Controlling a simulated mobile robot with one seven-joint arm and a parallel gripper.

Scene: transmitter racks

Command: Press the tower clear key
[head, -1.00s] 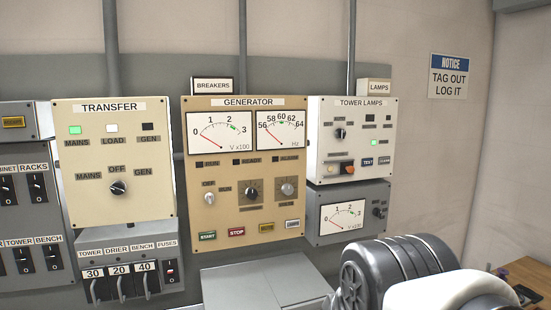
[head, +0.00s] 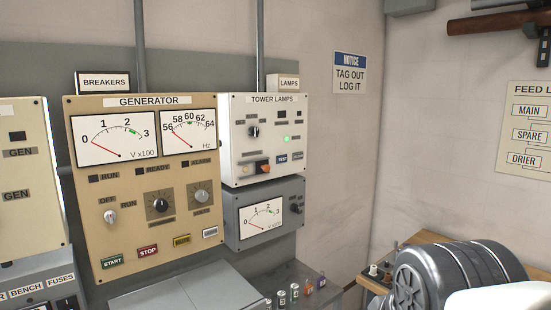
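The tower lamps panel (head: 240,180) is a white box on the wall near the middle of the head view. At its lower right are two small keys: a dark blue key (head: 282,158) that seems to read TEST, and a pale key (head: 298,155) beside it with lettering too small to read. An orange part (head: 263,167) sits to their left, and a green lamp (head: 287,138) glows above. Which key is the clear key cannot be read for sure.
The tan generator panel (head: 130,190) is to the left, a grey meter box (head: 265,230) below the tower lamps panel. A grey cabinet top (head: 170,295) juts out beneath. Small bottles (head: 295,292) stand right of it. A wooden bench (head: 430,240) is at right.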

